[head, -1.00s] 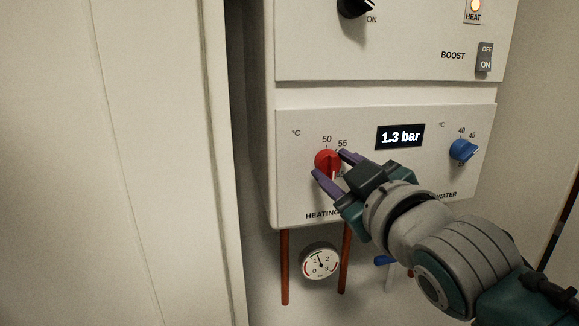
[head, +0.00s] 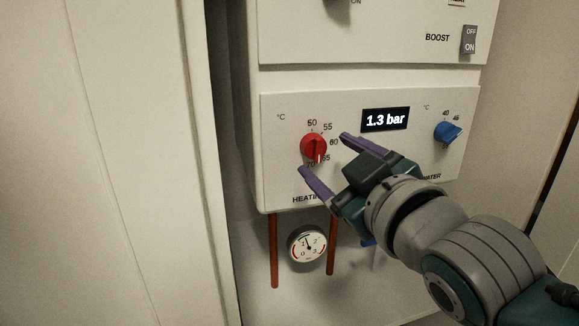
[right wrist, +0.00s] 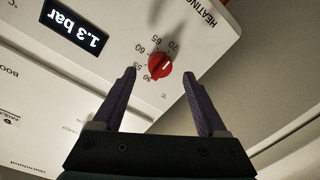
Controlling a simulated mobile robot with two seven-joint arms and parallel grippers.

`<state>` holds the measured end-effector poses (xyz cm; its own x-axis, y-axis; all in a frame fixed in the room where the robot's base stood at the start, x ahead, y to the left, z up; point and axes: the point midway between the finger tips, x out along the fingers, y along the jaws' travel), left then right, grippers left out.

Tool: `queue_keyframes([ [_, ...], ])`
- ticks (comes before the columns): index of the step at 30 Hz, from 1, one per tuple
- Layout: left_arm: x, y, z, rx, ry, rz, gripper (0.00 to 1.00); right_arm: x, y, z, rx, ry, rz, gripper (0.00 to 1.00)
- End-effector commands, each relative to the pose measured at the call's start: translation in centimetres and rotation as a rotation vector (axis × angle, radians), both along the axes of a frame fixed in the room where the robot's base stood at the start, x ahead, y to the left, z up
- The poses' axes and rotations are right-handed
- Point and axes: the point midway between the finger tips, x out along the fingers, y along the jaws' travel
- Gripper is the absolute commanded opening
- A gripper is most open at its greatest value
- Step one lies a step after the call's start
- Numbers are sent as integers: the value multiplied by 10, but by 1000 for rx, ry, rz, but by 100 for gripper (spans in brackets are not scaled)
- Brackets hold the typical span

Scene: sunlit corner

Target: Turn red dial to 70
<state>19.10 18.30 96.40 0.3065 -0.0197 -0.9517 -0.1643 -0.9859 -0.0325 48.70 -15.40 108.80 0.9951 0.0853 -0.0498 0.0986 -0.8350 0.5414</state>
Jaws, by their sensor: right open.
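The red dial (head: 313,147) is at the left of the boiler's lower panel, above the HEATING label. Its scale shows 50, 55, 60, 65 and 70. Its white mark points down, slightly right, near 65 and 70 in the head view; the exact value is hard to tell. My right gripper (head: 322,154) is open, with its purple fingers apart, in front of and just right of the dial. In the right wrist view, the dial (right wrist: 160,63) lies beyond the gap between the fingertips (right wrist: 158,72), and nothing is gripped. My left gripper is out of view.
A display (head: 386,120) reads 1.3 bar. A blue dial (head: 447,132) sits to its right, and a BOOST switch (head: 469,40) is above. Below hang a pressure gauge (head: 307,244) and copper pipes (head: 274,250). A pale wall panel (head: 95,160) stands at left.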

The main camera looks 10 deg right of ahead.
Motion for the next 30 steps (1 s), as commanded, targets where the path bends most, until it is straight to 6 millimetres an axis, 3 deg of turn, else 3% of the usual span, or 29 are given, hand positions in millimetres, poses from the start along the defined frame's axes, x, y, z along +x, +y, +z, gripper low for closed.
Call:
queue_keyframes([
  [3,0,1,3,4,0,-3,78,-25,-2,1,0,3,1,75],
  [10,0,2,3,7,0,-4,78,-59,-5,2,0,2,0,75],
  [15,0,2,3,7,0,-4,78,-68,-6,3,0,1,-1,75],
  [25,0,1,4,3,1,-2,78,-70,-7,3,2,8,-3,75],
  [30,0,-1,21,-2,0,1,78,-87,-18,-7,63,179,-58,75],
])
